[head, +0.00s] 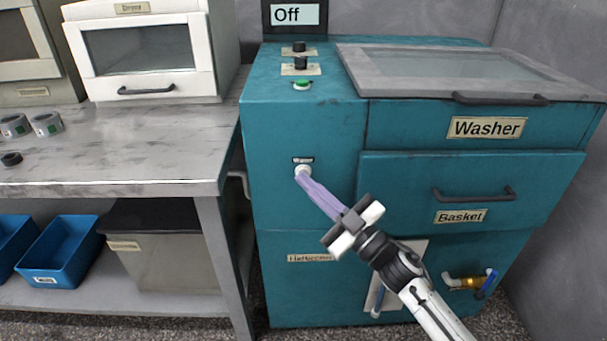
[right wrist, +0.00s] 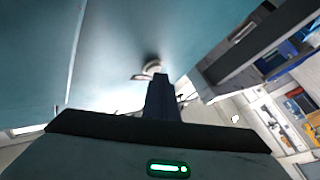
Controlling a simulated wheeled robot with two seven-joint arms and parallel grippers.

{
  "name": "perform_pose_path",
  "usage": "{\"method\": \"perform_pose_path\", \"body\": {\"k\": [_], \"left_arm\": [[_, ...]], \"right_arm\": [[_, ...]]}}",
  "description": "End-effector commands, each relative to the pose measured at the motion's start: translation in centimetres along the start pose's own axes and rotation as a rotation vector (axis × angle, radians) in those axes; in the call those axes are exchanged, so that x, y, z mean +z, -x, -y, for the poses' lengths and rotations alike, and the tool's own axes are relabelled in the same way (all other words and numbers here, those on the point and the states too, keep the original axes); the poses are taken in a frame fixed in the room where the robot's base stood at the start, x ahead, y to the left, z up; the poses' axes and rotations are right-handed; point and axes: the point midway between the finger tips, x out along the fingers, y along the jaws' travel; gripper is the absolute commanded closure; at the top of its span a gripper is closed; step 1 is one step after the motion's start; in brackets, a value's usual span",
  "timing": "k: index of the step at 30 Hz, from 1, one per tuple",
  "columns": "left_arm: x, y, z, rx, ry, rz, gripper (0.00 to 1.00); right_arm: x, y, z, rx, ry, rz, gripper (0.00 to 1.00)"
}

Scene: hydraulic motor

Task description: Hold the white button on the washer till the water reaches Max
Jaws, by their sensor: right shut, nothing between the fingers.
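The teal washer (head: 300,215) stands in the middle of the head view, with a "Washer" label and a "Basket" drawer (head: 400,215). The white button (head: 302,169) is on its front panel at the upper left, under a small label. My right gripper (head: 304,179) is shut and empty, its fingertips at the button and partly covering it. In the right wrist view the button (right wrist: 152,67) shows just beyond the closed fingers (right wrist: 160,98); I cannot tell how far it is pressed. My left gripper is not in view.
A grey workbench (head: 130,165) stands left of the washer, with a white chamber (head: 150,55) and several small round parts on it. Blue bins (head: 60,255) sit on its lower shelf. A brass valve with a blue handle (head: 475,282) sticks out at the washer's lower right.

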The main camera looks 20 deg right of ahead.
Motion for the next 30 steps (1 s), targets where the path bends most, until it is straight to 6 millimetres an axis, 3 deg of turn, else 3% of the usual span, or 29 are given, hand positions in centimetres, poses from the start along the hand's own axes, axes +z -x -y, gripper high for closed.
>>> {"method": "perform_pose_path", "body": {"k": [30], "left_arm": [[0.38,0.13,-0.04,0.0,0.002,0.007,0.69]], "right_arm": [[0.04,0.0,-0.07,0.001,0.0,0.001,1.0]]}}
